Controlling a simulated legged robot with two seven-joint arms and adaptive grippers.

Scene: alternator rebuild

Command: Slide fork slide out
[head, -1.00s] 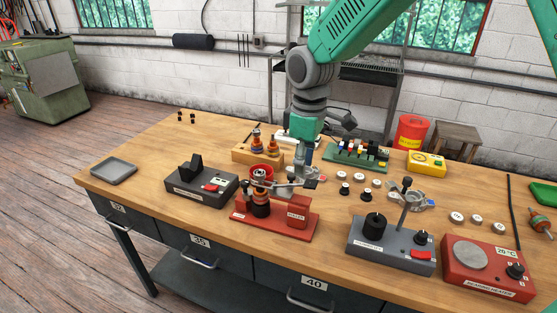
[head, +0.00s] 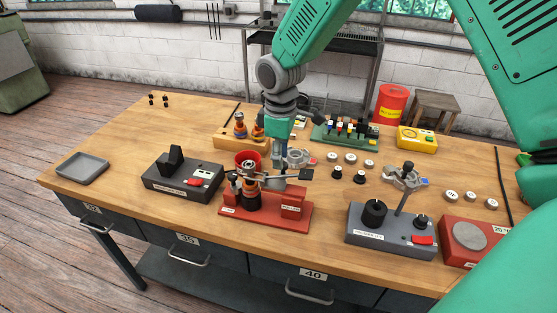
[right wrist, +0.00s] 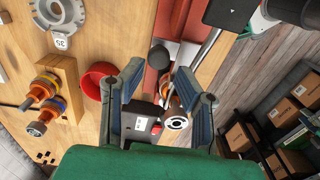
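The red puller stand (head: 290,212) is on the bench, with a rotor with a dark base and orange bands (head: 250,198) upright at its left part. I cannot tell which part is the fork slide. My right gripper (right wrist: 160,95) points down just behind the stand; its fingertips are mostly hidden in the head view. In the right wrist view its fingers are apart, with a rounded grey knob (right wrist: 158,56) beyond the gap. I see no grip on anything. My left gripper is not in view.
A red cup (head: 248,161) is close behind the stand. A wooden block with rotors (head: 228,141) is behind it. A dark grey device (head: 180,181) is to the left, another (head: 390,236) to the right. The bench is clear between the grey tray (head: 82,168) and the left device.

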